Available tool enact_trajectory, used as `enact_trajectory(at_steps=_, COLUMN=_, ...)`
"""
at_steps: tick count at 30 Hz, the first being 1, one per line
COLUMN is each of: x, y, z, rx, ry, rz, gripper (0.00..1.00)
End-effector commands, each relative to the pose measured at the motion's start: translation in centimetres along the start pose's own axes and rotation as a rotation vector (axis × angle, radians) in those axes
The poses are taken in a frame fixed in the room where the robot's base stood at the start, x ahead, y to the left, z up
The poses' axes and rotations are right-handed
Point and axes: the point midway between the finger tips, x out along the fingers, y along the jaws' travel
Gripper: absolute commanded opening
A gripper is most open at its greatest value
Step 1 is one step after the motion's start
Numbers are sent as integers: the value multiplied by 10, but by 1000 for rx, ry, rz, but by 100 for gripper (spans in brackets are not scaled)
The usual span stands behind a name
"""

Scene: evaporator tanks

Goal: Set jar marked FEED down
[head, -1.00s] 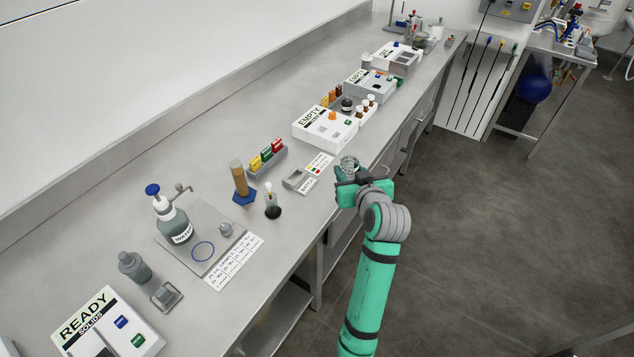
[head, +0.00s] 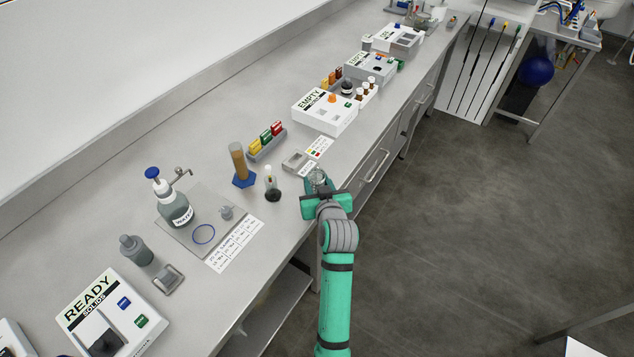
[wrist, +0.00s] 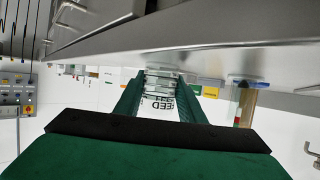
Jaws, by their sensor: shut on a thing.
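The jar marked FEED (wrist: 158,102) is a clear jar with a white label, held between the two green fingers of my gripper in the wrist view. In the head view the glass jar (head: 317,178) shows at the tip of my gripper (head: 318,190), at the front edge of the steel bench (head: 215,172). My gripper is shut on it. In the head view I cannot tell whether the jar touches the bench. The label is partly hidden by the fingers, and the wrist view appears upside down.
Left of the jar stand a small dark-bottomed flask (head: 272,185) and a brown cylinder on a blue base (head: 240,165). A small grey tray (head: 295,160) lies just behind. A wash bottle (head: 173,200) stands on a plate with a blue ring (head: 203,234). Bare bench lies right of the white card.

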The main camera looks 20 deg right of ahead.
Motion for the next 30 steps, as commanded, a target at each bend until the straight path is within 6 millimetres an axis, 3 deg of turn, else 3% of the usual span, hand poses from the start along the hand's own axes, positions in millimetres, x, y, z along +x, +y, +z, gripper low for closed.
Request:
enact_trajectory(at_steps=9, x=1, y=0, z=1, rx=0, ry=2, rz=0, gripper=0)
enact_trajectory(at_steps=10, x=1, y=0, z=2, rx=0, ry=1, rz=0, gripper=38)
enact_trajectory(at_steps=12, x=1, y=0, z=2, rx=0, ry=1, rz=0, gripper=55)
enact_trajectory(at_steps=23, x=-1, y=0, z=0, rx=0, ry=1, rz=0, gripper=55)
enact_trajectory(at_steps=30, x=-34, y=0, z=1, rx=1, ry=1, rz=0, gripper=55)
